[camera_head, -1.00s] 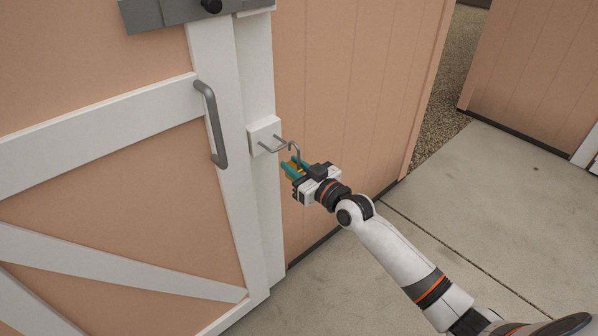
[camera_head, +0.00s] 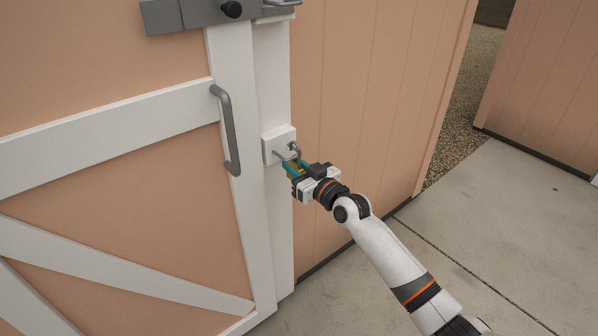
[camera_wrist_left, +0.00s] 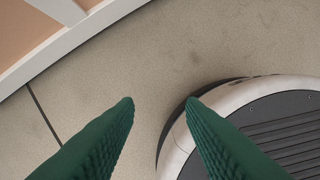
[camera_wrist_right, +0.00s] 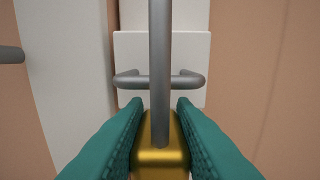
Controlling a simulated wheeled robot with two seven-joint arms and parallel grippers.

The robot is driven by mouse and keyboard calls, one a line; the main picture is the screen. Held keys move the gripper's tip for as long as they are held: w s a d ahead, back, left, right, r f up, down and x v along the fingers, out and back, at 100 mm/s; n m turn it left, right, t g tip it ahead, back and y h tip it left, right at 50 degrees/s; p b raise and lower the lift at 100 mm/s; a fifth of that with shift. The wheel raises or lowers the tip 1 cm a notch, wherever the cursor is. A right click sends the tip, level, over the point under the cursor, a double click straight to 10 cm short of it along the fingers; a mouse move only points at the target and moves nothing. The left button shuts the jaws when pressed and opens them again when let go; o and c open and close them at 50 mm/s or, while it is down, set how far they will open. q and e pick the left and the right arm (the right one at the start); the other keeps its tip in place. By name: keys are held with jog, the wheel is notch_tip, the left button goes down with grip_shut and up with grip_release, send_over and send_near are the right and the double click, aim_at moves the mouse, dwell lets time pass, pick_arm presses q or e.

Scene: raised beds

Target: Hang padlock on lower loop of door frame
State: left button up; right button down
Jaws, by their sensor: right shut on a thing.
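The padlock (camera_wrist_right: 160,160) has a brass body and a grey shackle, seen in the right wrist view. My right gripper (camera_head: 292,168) is shut on the brass body, with a teal finger on each side. The shackle rises in front of the lower loop (camera_wrist_right: 157,82), a grey metal staple on a white block (camera_wrist_right: 190,52) on the door frame. In the head view the shackle (camera_head: 295,150) overlaps the loop, and I cannot tell whether it passes through. My left gripper (camera_wrist_left: 160,105) is open and empty above the concrete.
A grey door handle (camera_head: 228,130) is on the white-trimmed door left of the block. A grey latch (camera_head: 205,13) with a black knob sits higher up. Pink wall panels (camera_head: 350,110) are to the right. Concrete floor (camera_head: 500,210) lies clear at right.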

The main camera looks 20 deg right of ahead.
jog(key=shift+w+a, duration=0.1)
jog(key=shift+w, duration=0.15)
jog(key=shift+f+b, duration=0.7)
pick_arm(q)
notch_tip(320, 180, up, 9)
jog(key=w+b, duration=0.1)
jog(key=w, duration=0.1)
jog(key=shift+t, duration=0.3)
pick_arm(e)
jog(key=shift+f, duration=0.75)
pick_arm(q)
jog(key=shift+d+r, duration=0.1)
pick_arm(e)
jog(key=c, duration=1.1)
grip_release()
jog(key=shift+s+f, duration=0.1)
